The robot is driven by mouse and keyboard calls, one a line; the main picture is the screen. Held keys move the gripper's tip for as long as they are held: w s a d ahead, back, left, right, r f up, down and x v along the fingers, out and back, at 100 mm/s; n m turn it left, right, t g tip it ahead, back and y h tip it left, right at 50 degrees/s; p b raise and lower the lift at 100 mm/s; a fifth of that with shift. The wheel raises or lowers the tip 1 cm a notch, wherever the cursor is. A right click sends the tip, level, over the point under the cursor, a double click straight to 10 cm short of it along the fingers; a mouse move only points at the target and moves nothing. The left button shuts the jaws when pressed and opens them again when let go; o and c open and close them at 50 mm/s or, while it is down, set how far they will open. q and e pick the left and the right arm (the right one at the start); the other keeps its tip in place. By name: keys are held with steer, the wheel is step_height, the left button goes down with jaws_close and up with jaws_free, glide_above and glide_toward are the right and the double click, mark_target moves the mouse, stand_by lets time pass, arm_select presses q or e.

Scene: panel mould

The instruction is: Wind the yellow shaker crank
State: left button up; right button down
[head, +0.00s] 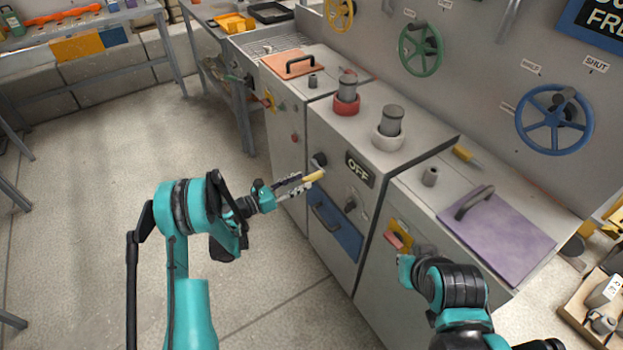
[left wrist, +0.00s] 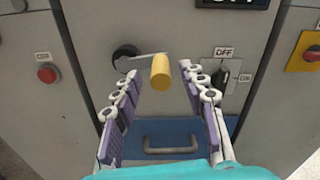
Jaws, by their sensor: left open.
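The crank is a short grey arm on a dark round hub (left wrist: 126,58), with a yellow handle (left wrist: 160,70) at its right end in the left wrist view. It sits on the front of the grey middle cabinet. The yellow handle (head: 315,175) also shows in the head view, just below the hub (head: 319,160). My left gripper (head: 304,183) is open at the cabinet front. In the left wrist view its fingers (left wrist: 158,72) stand on either side of the handle, with gaps visible. I cannot tell how deep the handle is between them.
Below the crank is a blue drawer with a handle (head: 337,228). A red button (left wrist: 47,73) is on the left cabinet. The floor at left is clear.

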mark_target(321, 172)
arm_select(q)
steer(key=b+x, duration=0.1)
steer(key=x, duration=0.4)
steer(key=shift+c, duration=0.4)
jaws_close()
